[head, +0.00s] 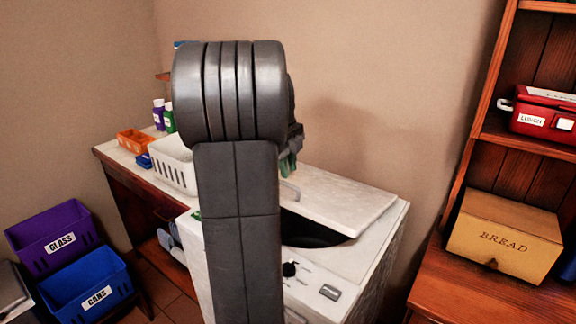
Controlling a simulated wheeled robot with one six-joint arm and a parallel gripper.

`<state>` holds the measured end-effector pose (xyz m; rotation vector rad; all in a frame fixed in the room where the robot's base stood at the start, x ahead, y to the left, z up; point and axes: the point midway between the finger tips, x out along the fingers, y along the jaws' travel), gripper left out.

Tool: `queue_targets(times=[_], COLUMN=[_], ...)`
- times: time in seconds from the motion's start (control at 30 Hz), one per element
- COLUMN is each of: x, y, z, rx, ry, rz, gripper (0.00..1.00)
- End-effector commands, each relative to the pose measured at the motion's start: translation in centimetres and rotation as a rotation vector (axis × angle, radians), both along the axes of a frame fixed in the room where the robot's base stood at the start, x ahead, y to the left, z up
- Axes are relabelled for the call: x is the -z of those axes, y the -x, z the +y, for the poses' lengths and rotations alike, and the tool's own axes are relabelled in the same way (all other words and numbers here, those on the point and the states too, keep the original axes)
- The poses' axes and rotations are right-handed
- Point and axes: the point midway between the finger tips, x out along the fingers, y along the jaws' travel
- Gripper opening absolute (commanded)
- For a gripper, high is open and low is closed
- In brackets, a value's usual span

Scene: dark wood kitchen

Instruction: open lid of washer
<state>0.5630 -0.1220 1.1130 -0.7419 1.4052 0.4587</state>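The white washer (374,262) stands in the middle, partly hidden behind my arm. Its flat lid (340,203) is on top and sits partly raised, with a dark opening (308,232) showing beneath its front edge. A light handle (290,189) is at the lid's left front, right beside my arm. My gripper (289,163) is mostly hidden behind my arm; only a dark part with greenish tips shows, just above the handle. I cannot tell whether it touches the handle or lid, or whether it is open or shut.
A counter (122,160) with a white basket (172,164), an orange bin (135,141) and bottles (158,114) is at left. Purple (50,232) and blue (91,285) bins stand lower left. A wooden shelf with a bread box (505,235) is at right. The wall is close behind the washer.

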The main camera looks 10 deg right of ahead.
Motion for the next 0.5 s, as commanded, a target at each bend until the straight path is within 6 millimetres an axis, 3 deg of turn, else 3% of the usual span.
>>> queue_targets(times=[0.03, 0.1, 0.5], x=[-0.01, -0.01, -0.02], y=[0.0, -0.01, 0.0], z=[0.0, 0.01, 0.01], rx=[0.0, 0.0, 0.0], ry=[0.0, 0.0, 0.0], rz=[0.0, 0.0, 0.0], gripper=[0.12, 0.0, 0.0])
